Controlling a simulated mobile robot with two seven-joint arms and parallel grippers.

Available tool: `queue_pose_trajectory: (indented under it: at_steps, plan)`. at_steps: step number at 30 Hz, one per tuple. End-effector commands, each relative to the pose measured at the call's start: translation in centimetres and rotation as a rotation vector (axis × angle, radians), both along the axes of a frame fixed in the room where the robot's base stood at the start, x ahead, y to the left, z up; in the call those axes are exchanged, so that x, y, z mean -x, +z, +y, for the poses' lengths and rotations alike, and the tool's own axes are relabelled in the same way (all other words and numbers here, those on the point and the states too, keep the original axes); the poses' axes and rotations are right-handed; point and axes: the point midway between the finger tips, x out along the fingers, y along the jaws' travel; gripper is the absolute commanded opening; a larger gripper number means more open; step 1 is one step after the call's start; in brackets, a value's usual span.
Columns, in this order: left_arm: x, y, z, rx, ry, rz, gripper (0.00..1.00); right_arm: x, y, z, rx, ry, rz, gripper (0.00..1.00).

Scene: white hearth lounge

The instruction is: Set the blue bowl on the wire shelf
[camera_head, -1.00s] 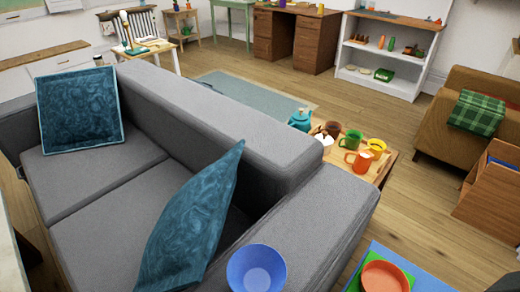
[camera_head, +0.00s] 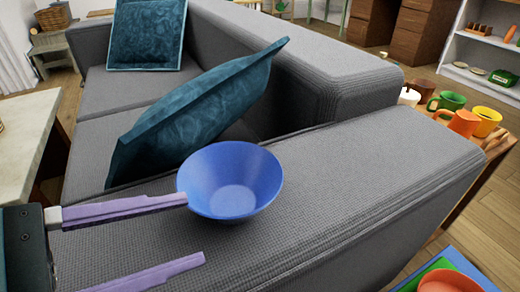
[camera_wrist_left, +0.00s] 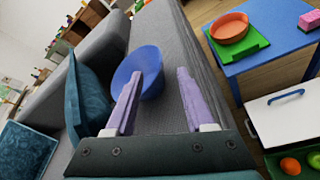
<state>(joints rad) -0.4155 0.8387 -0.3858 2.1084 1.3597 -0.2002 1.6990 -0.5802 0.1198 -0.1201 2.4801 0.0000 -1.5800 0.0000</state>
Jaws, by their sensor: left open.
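The blue bowl (camera_head: 232,178) stands upright on the grey sofa's armrest and looks empty. It also shows in the left wrist view (camera_wrist_left: 140,60), partly covered by one finger. My left gripper (camera_head: 196,228) comes in from the left with its two lilac fingers apart and nothing between them. The far finger's tip is at the bowl's left edge in the head view; I cannot tell whether it touches. The other finger lies nearer, below the bowl in the picture. My right gripper is not in view. I cannot make out a wire shelf in these frames.
Teal cushions (camera_head: 200,110) lean on the grey sofa (camera_head: 340,190), one close behind the bowl. Mugs, including an orange mug (camera_head: 459,122), stand on a wooden table at right. A blue table (camera_wrist_left: 268,60) holds an orange bowl (camera_wrist_left: 229,28) on a green board.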

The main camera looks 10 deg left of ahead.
Motion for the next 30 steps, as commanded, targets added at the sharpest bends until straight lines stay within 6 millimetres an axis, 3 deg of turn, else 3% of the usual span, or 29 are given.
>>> queue_pose_trajectory:
  at_steps: [1, 4, 8, 17, 24, 30]
  plan:
    - [-0.2, -0.8, 0.3, 0.023, 0.022, 0.019, 0.54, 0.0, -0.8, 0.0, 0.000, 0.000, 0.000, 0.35]
    - [-1.0, -0.8, 0.1, 0.049, 0.047, 0.033, 0.54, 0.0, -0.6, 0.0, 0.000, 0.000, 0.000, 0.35]
    - [-2.1, -1.0, -1.1, 0.053, 0.047, 0.035, 0.54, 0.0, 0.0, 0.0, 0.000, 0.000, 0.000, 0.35]
    - [-3.9, -2.1, -3.1, 0.048, 0.043, 0.034, 0.54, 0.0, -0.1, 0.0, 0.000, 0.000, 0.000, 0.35]
    - [-6.3, -3.0, -5.8, 0.048, 0.043, 0.033, 0.54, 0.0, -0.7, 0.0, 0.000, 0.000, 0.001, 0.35]
    - [-7.0, -3.3, -6.5, 0.044, 0.043, 0.034, 0.54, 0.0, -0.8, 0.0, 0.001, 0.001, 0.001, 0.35]
